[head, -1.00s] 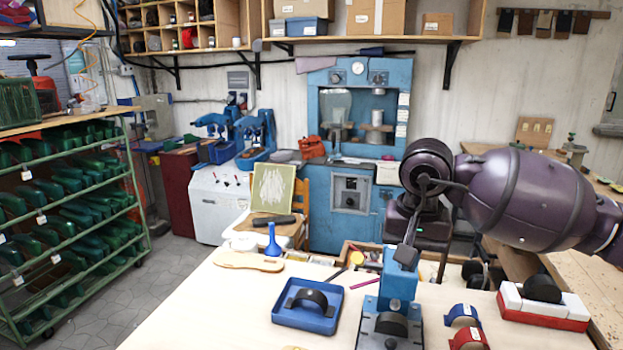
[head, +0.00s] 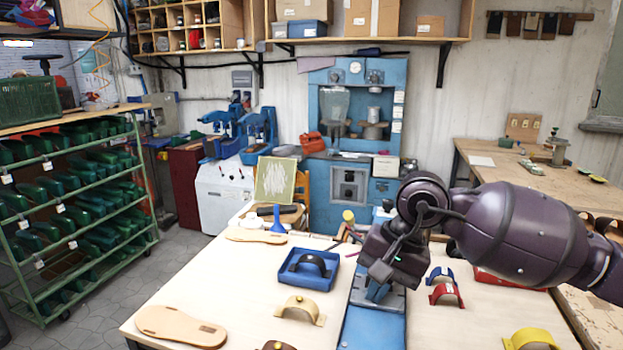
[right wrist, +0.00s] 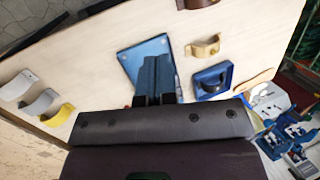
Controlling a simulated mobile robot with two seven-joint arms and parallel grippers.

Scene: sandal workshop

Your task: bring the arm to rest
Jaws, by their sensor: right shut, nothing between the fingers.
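My right arm comes in from the right in the head view, over the pale workbench (head: 215,290). Its gripper (head: 380,272) is shut and empty, in front of the blue hand press (head: 372,325) and hiding part of it. In the right wrist view the closed fingers (right wrist: 155,99) show at the dark gripper body, with the blue press (right wrist: 153,75) beyond them. Whether they touch it I cannot tell. My left gripper is out of view.
A blue tray (head: 285,273) holds a dark strap. A tan strap (head: 300,308), a sole (head: 180,326), blue, red and yellow straps (head: 530,340) lie around the press. A green rack (head: 70,290) stands left, with open floor beside it.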

